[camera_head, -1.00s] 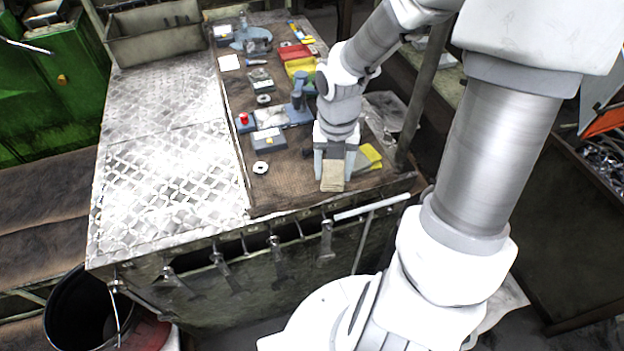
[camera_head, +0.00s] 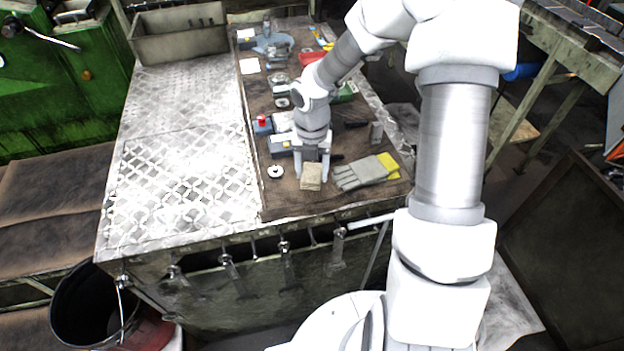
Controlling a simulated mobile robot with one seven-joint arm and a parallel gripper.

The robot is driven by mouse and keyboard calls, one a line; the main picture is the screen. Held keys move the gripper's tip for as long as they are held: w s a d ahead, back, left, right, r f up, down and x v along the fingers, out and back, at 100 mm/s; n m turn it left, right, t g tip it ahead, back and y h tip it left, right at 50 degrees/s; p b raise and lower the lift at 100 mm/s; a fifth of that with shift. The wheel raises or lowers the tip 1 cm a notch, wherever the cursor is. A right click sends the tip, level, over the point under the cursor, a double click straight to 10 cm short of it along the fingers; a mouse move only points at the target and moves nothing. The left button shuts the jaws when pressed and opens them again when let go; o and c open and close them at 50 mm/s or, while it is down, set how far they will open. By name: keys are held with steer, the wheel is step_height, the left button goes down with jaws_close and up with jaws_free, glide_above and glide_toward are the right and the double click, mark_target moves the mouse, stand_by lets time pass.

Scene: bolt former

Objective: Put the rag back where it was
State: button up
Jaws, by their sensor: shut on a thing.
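My gripper (camera_head: 311,168) points down over the front part of the brown-matted bench (camera_head: 290,203). It is shut on a folded beige rag (camera_head: 312,181), which hangs out below and between the fingers. I cannot tell whether the rag touches the mat. A small pale ring (camera_head: 275,172) lies on the mat to the left.
A box with a red button (camera_head: 262,122) and other tools stand behind my gripper. A grey bin (camera_head: 180,37) stands at the back left. The metal plate (camera_head: 180,170) left of the mat is clear. Wrenches (camera_head: 233,275) hang along the bench's front. A black bucket (camera_head: 88,308) stands at lower left.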

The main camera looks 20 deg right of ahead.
mark_target(312, 180)
steer(key=shift+f, duration=1.7)
steer(key=shift+f, duration=0.2)
steer(key=o, duration=1.2)
steer(key=shift+r, duration=0.15)
step_height(312, 180, up, 12)
steer(key=shift+r+p, duration=0.1)
steer(key=shift+p, duration=0.4)
